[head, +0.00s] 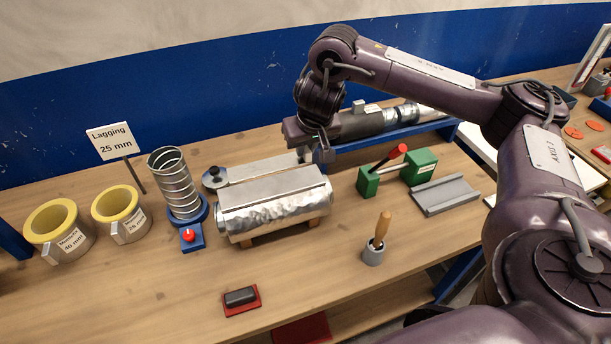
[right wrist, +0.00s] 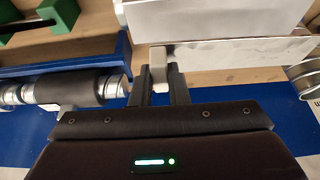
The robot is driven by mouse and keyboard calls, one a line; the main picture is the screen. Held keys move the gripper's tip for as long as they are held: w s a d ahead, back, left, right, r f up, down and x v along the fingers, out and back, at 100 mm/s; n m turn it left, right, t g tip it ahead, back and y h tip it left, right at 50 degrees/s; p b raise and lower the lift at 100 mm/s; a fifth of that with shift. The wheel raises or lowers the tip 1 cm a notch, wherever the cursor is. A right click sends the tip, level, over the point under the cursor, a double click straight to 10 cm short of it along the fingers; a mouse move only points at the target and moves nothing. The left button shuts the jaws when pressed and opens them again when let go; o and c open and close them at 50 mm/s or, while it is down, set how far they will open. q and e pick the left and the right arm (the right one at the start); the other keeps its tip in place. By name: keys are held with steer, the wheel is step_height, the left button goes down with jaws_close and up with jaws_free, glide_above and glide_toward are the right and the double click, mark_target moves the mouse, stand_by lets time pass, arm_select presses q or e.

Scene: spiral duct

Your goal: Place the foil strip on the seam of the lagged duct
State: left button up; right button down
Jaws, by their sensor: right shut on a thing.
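The lagged duct (head: 275,205), a silver foil-wrapped cylinder, lies on wooden supports near the table's middle. A smooth panel covers its upper side, and the front is crinkled. It also shows at the top of the right wrist view (right wrist: 215,18). The foil strip (head: 262,168), long, flat and shiny, is just behind the duct, roughly parallel to it. In the right wrist view the strip (right wrist: 235,58) runs right from my right gripper (right wrist: 158,85), which is shut on a pale tab (right wrist: 158,66) at its end. In the head view this gripper (head: 318,148) is partly hidden. My left gripper is out of view.
A dark-knobbed round piece (head: 214,177) sits at the strip's left end. A coiled duct (head: 174,183) and yellow-lined rings (head: 58,230) stand left. A tool in a cup (head: 375,245), a green clamp (head: 385,175) and a grey channel (head: 445,194) are right. The front middle is mostly clear.

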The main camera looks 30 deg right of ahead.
mark_target(308, 162)
step_height(308, 162, down, 6)
steer(key=shift+r+b, duration=0.2)
steer(key=shift+b, duration=1)
steer(key=shift+f, duration=0.4)
steer(key=shift+f, duration=0.15)
steer(key=c, duration=1.4)
jaws_free()
steer(key=p+v, duration=0.6)
steer(key=v, duration=0.5)
steer(key=shift+s+a+r+p, duration=0.1)
steer(key=shift+s+r+p, duration=0.2)
steer(key=shift+r+p, duration=0.25)
